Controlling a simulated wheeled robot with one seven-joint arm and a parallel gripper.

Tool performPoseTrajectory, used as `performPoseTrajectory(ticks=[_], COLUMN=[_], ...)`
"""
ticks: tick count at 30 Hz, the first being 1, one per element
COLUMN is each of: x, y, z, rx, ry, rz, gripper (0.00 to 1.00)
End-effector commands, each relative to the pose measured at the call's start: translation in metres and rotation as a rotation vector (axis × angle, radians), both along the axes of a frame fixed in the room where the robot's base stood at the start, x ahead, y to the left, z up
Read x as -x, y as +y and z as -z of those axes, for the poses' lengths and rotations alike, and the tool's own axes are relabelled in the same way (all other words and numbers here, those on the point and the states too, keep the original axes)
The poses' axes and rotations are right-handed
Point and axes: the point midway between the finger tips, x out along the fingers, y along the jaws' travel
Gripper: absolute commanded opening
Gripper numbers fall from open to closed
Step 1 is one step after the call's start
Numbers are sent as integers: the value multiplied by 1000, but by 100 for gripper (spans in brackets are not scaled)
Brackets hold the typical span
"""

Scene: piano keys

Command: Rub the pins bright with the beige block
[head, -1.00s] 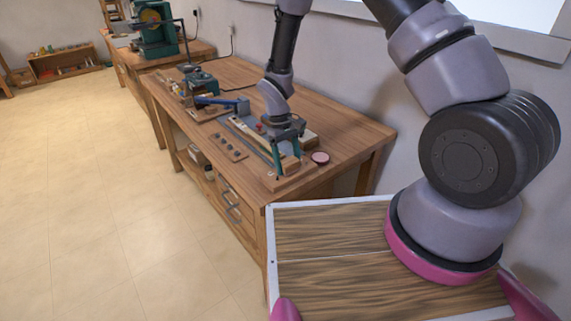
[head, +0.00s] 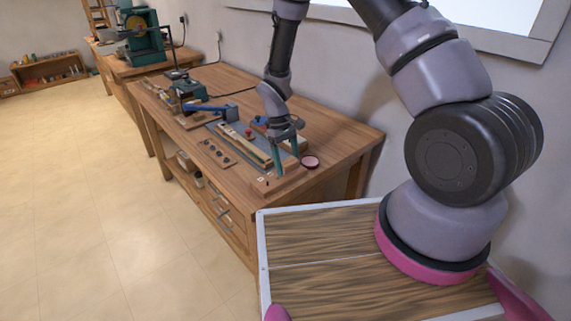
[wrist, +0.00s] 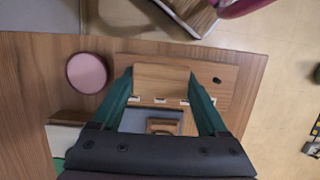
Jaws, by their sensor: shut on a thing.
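My gripper (wrist: 160,76) has green fingers, closed on the two sides of a beige wooden block (wrist: 162,78) in the wrist view. In the head view my gripper (head: 286,162) is low over the near end of the workbench, above a wooden base (head: 268,186). Several small pale marks, perhaps the pins (wrist: 160,100), lie in a row just below the block in the wrist view. I cannot tell whether the block touches them. In the head view the pins are too small to make out.
A round pink-topped tin (head: 310,161) stands right of my gripper; it also shows in the wrist view (wrist: 87,72). A strip with dark round spots (head: 216,153) lies to the left. A blue-handled tool (head: 212,108) and a green vise (head: 186,88) are farther back.

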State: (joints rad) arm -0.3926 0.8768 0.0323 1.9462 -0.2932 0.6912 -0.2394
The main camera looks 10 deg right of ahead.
Motion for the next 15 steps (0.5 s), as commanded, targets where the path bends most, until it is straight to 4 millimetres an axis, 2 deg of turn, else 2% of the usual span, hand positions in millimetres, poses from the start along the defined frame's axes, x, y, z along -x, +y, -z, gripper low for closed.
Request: performPoseTrajectory(ticks=[9,15], x=[-10,-8], y=[-15,-13], z=[1,1], rx=[0,0], ry=[0,0], rz=[1,-1], gripper=[0,0])
